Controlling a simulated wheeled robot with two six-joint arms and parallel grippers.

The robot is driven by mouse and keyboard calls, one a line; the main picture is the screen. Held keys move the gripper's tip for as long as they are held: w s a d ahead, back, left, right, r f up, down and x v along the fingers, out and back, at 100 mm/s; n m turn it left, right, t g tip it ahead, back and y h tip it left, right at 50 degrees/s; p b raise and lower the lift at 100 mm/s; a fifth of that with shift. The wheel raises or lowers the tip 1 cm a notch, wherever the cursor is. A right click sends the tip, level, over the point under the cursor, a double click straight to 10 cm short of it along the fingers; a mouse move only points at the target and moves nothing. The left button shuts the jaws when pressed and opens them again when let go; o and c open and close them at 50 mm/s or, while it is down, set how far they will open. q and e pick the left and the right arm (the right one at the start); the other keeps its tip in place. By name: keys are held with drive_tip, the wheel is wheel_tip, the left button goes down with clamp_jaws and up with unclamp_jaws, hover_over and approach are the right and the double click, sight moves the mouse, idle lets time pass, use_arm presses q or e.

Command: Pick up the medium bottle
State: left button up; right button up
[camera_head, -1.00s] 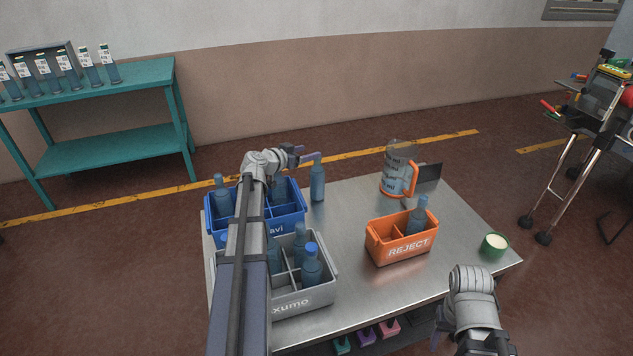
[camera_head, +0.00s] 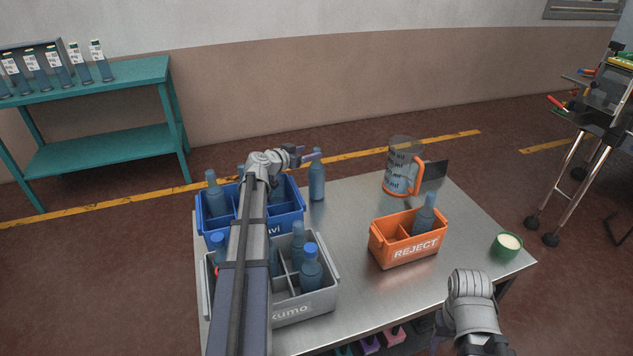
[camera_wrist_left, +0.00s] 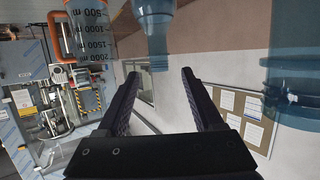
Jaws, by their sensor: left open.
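Several blue bottles of differing sizes are in view. One bottle (camera_head: 317,180) stands upright alone on the metal table's back edge; I cannot tell for sure that it is the medium one. My left gripper (camera_head: 309,156) is open and empty beside this bottle's upper part. In the left wrist view, a blue bottle (camera_wrist_left: 155,28) shows upside down ahead of the open fingers (camera_wrist_left: 160,85), not between them. Another bottle (camera_wrist_left: 295,85) is cut off at the right. My right arm shows at lower right, but its fingers cannot be made out.
The metal table (camera_head: 345,245) holds a blue crate (camera_head: 287,219) and a grey crate (camera_head: 310,304), both with bottles, an orange REJECT box (camera_head: 405,253) with one bottle, a measuring jug (camera_head: 398,180) and a green cup (camera_head: 506,246). A teal shelf (camera_head: 110,85) stands at left.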

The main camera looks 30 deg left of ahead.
sight(314, 151)
use_arm(q)
drive_tip(key=shift+b+x, duration=0.9)
drive_tip(key=shift+x, duration=1.8)
drive_tip(key=shift+s+f, duration=0.1)
drive_tip(key=shift+c, duration=0.3)
clamp_jaws()
